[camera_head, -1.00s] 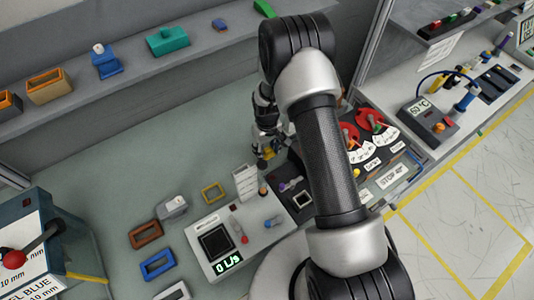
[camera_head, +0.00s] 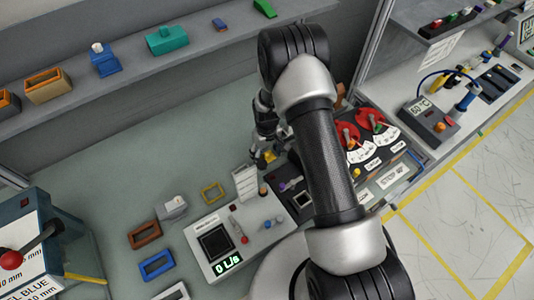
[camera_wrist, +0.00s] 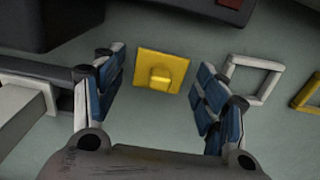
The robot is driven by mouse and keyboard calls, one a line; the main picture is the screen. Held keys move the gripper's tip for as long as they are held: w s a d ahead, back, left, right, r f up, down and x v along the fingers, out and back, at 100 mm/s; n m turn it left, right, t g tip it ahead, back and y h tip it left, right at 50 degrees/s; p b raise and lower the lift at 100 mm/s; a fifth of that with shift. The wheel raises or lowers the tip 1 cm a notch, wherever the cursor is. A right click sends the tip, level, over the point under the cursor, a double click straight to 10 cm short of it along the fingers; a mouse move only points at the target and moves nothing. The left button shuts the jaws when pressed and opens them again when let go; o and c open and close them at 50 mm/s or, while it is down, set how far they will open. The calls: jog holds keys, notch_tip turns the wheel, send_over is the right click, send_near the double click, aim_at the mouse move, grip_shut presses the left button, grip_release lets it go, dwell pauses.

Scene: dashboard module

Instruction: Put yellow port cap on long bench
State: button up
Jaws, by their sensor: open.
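The yellow port cap (camera_wrist: 161,71) is a square yellow plate with a raised knob in the wrist view. It lies between and just ahead of the two blue-padded fingers of my gripper (camera_wrist: 163,64), which are apart with nothing held. In the head view a bit of the yellow cap (camera_head: 270,156) shows just below my gripper (camera_head: 264,148), partly hidden by it. The cap seems to be on or close to the grey-green bench surface (camera_head: 140,185); the exact height gap of the fingers cannot be told.
In the wrist view a white square frame (camera_wrist: 253,78) lies right of the fingers, and a yellow frame (camera_wrist: 309,92) is farther right. A dark box (camera_wrist: 45,22) is at upper left. In the head view a grey meter box (camera_head: 215,243) stands near my gripper.

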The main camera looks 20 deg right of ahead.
notch_tip(320, 180, up, 12)
jog(key=p, duration=0.1)
notch_tip(320, 180, up, 10)
send_over(267, 154)
jog(key=s, duration=0.1)
jog(key=s+r+m+t, duration=0.2)
jog(key=s+r, duration=0.5)
jog(key=r, duration=0.5)
jog(key=s+r+t, duration=0.1)
jog(key=s+r, duration=0.3)
jog(key=s, duration=0.6)
jog(key=s+r+m+t, duration=0.1)
jog(key=s+r, duration=0.4)
jog(key=s, duration=0.4)
jog(key=shift+s+r+m+t, duration=0.2)
jog(key=shift+s+m+t, duration=0.1)
jog(key=shift+s, duration=0.1)
